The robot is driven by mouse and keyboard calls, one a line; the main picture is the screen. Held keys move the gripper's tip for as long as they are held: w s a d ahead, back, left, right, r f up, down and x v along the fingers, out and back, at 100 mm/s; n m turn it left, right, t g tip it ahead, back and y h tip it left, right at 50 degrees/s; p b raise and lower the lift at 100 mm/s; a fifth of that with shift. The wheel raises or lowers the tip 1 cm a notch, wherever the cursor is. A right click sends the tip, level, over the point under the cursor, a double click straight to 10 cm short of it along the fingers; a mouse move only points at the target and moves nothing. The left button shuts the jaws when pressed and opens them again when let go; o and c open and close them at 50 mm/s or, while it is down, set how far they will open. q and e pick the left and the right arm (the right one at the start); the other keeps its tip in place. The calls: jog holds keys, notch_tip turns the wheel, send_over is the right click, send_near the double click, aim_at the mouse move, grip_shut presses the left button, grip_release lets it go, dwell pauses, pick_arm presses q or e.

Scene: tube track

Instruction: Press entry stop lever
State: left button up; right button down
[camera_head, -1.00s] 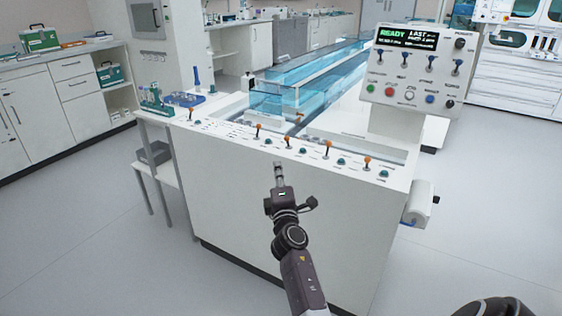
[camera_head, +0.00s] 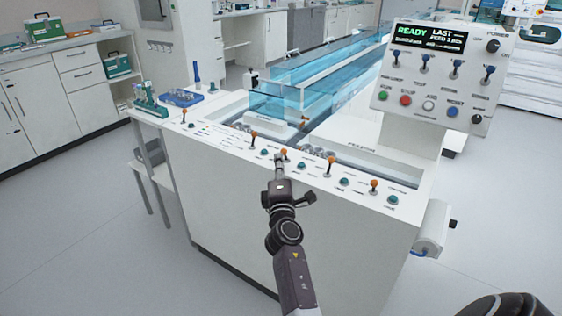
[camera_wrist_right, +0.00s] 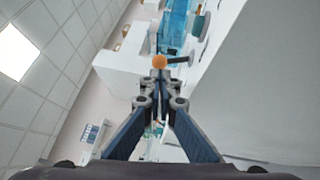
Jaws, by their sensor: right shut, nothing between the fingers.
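Several orange-knobbed levers stand in a row on the white front panel (camera_head: 225,137) of the tank bench. I cannot read their small labels, so I cannot tell which is the entry stop lever. My right gripper (camera_head: 281,164) is shut and empty, its tips at the middle lever (camera_head: 286,154), partly covering its lower part. In the right wrist view, this lever's orange knob (camera_wrist_right: 160,61) shows right at the shut fingertips (camera_wrist_right: 159,76), its dark stem running to the right. I cannot tell whether they touch. My left gripper is not in view.
Other levers (camera_head: 253,135) (camera_head: 331,160) and green buttons (camera_head: 303,166) sit close on both sides. A control box (camera_head: 440,75) reading READY stands at the right. A blue water channel (camera_head: 310,75) runs behind. Open floor lies at the left.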

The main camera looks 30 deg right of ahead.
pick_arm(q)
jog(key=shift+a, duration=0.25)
pick_arm(e)
jog(key=shift+r, duration=0.1)
jog(key=shift+d+r, duration=0.1)
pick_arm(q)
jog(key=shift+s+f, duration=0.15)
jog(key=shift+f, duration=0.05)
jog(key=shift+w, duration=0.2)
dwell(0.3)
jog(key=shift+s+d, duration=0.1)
pick_arm(e)
jog(key=shift+r, duration=0.1)
pick_arm(q)
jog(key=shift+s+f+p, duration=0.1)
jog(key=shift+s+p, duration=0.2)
jog(key=shift+p, duration=0.1)
pick_arm(e)
jog(key=shift+d, duration=0.1)
jog(key=shift+r, duration=0.1)
